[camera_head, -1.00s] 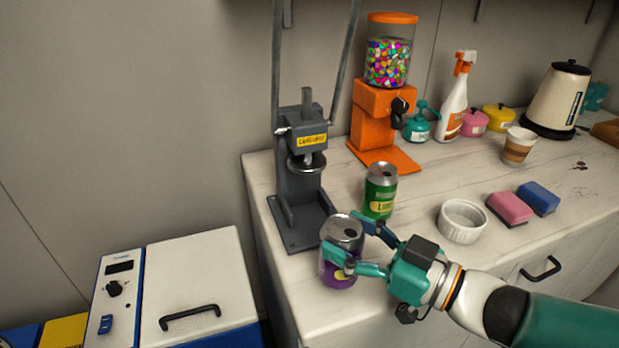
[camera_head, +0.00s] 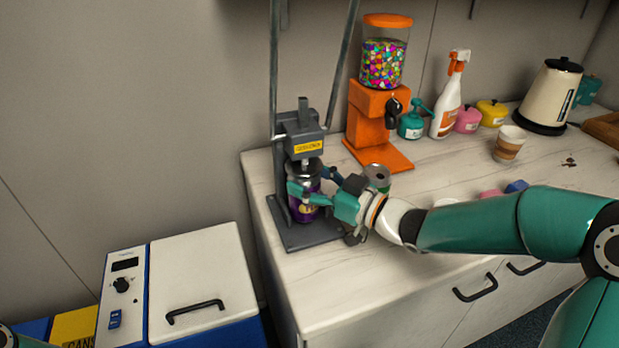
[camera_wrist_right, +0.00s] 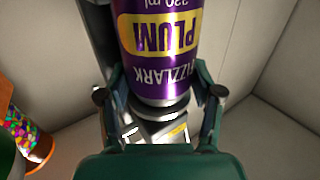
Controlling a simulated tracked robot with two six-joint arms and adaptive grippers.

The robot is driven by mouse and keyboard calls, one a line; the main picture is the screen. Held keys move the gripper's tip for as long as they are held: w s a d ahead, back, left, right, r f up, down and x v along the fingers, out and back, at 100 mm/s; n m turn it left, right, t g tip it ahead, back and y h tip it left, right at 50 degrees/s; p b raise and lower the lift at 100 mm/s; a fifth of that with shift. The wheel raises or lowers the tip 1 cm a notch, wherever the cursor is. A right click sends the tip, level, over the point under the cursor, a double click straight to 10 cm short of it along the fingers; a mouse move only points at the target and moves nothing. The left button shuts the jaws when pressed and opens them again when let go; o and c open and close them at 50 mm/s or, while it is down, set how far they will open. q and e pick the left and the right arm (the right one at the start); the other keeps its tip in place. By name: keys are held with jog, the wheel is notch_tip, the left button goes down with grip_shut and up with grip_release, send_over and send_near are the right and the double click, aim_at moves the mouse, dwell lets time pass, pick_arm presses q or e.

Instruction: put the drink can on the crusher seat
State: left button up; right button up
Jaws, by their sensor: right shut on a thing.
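The purple drink can (camera_head: 304,207) is upright inside the grey can crusher (camera_head: 303,130), below its press head. In the right wrist view the can (camera_wrist_right: 165,45) shows a yellow PLUM label, upside down in the picture. My right gripper (camera_head: 308,193) is shut on the can from the right, one finger on each side; the fingers also show in the wrist view (camera_wrist_right: 163,95). The crusher's base plate (camera_head: 298,238) spreads below the can. The seat is hidden by can and fingers, so I cannot tell if they touch. My left gripper is out of view.
A green can (camera_head: 377,173) stands right of the crusher, partly hidden by my right arm. The orange candy dispenser (camera_head: 371,120) stands behind it. The counter's front left corner (camera_head: 320,300) is clear. A yellow bin (camera_head: 74,327) and a white-lidded box (camera_head: 200,270) are at lower left.

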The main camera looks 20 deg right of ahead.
jog(key=shift+w+f, duration=0.2)
jog(key=shift+w, duration=0.15)
jog(key=shift+s+f, duration=0.1)
jog(key=shift+c, duration=0.4)
jog(key=shift+f, duration=0.1)
jog(key=o, duration=0.9)
jog(key=shift+o, duration=0.2)
jog(key=v, duration=1.2)
jog(key=shift+b, duration=0.3)
